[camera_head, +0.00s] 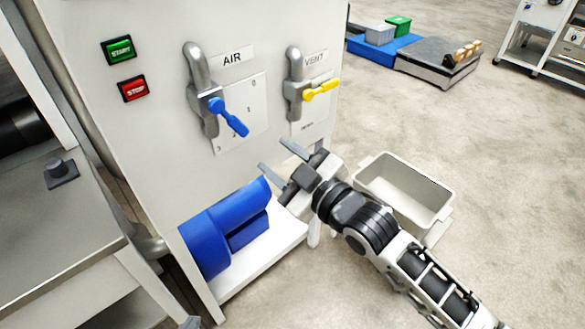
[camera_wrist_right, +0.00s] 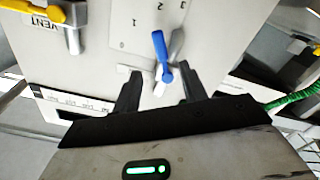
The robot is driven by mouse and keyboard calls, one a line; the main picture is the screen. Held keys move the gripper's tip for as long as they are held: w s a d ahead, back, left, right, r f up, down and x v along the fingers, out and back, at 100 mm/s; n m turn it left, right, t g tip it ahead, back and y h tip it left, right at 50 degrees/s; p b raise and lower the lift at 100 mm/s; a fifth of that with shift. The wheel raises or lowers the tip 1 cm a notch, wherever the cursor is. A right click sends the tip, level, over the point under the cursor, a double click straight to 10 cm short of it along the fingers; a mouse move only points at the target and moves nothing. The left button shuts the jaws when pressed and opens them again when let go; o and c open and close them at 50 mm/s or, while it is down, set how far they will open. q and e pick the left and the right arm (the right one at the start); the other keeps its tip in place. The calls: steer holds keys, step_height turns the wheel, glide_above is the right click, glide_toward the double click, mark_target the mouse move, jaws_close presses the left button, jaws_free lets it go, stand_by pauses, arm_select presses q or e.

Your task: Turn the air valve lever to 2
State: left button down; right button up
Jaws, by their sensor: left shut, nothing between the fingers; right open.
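The blue air valve lever (camera_head: 230,117) is on the white panel under the AIR label (camera_head: 232,57). It slants down and right from its pivot across a numbered plate (camera_head: 254,100). Its end lies over the plate, and I cannot tell exactly which number it marks. The lever (camera_wrist_right: 160,50) also shows in the right wrist view, beyond the fingers and roughly between them. My right gripper (camera_head: 274,156) is open and empty, below and right of the lever, apart from it. Only a small grey tip of my left gripper (camera_head: 190,322) shows at the bottom edge.
A yellow vent lever (camera_head: 322,90) sits right of the air valve. START (camera_head: 119,50) and STOP (camera_head: 133,89) buttons are to the left. A blue motor (camera_head: 225,230) lies on a white shelf below. A grey bin (camera_head: 405,187) stands on the floor behind my right arm.

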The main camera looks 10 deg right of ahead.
steer(key=shift+v, duration=1.55)
steer(key=s+d+f+m+g+h, duration=0.2)
steer(key=s+f+m, duration=0.3)
steer(key=s+f, duration=0.3)
steer(key=s+d+f+m+g+h, duration=0.2)
steer(key=s+d+f+m+h, duration=0.2)
steer(key=f, duration=0.9)
steer(key=s+d+m, duration=0.1)
steer(key=s, duration=0.2)
steer(key=shift+s+d+f+g+h, duration=0.15)
steer(key=shift+s+f+g+h, duration=0.25)
steer(key=shift+c, duration=0.7)
steer(key=shift+d, duration=0.1)
